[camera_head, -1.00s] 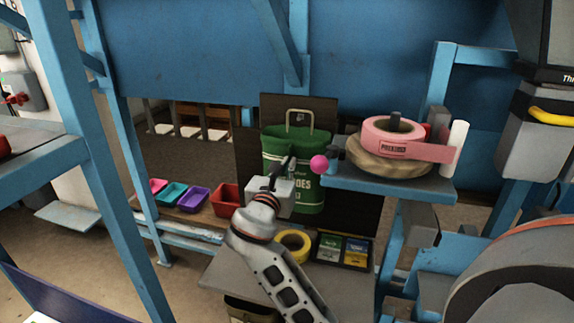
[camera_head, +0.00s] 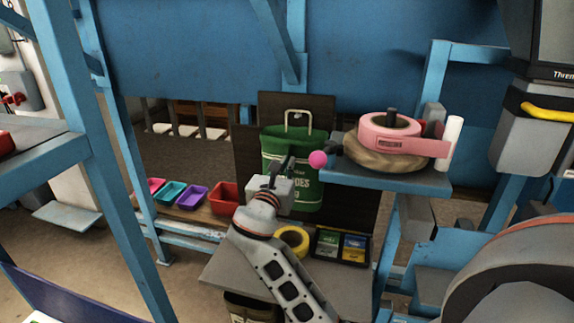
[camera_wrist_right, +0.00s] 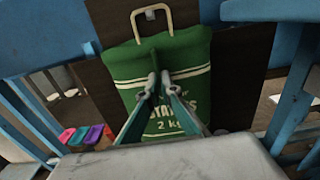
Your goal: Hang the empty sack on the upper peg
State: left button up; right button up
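The green sack (camera_head: 308,150) with white lettering hangs upright against a dark board (camera_head: 267,112). Its pale handle (camera_head: 299,112) stands straight up, and a small peg shows at the handle's top in the right wrist view (camera_wrist_right: 150,14). The handle seems to loop over this peg. My right gripper (camera_head: 285,163) is at the sack's front. In the right wrist view its fingertips (camera_wrist_right: 160,82) lie close together over the upper middle of the sack (camera_wrist_right: 122,66), by a crease. Whether they pinch cloth is unclear. My left gripper is out of view.
Right of the sack, a blue shelf (camera_head: 405,180) bears pink tape (camera_head: 388,130); a pink ball (camera_head: 318,159) is near its left end. Below are yellow tape (camera_head: 293,239) and a black tray (camera_head: 325,259). A red bin (camera_head: 224,197) and other small bins stand left.

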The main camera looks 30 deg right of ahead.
jog(key=o, duration=0.4)
jog(key=shift+o, duration=0.2)
jog(key=v, duration=1.2)
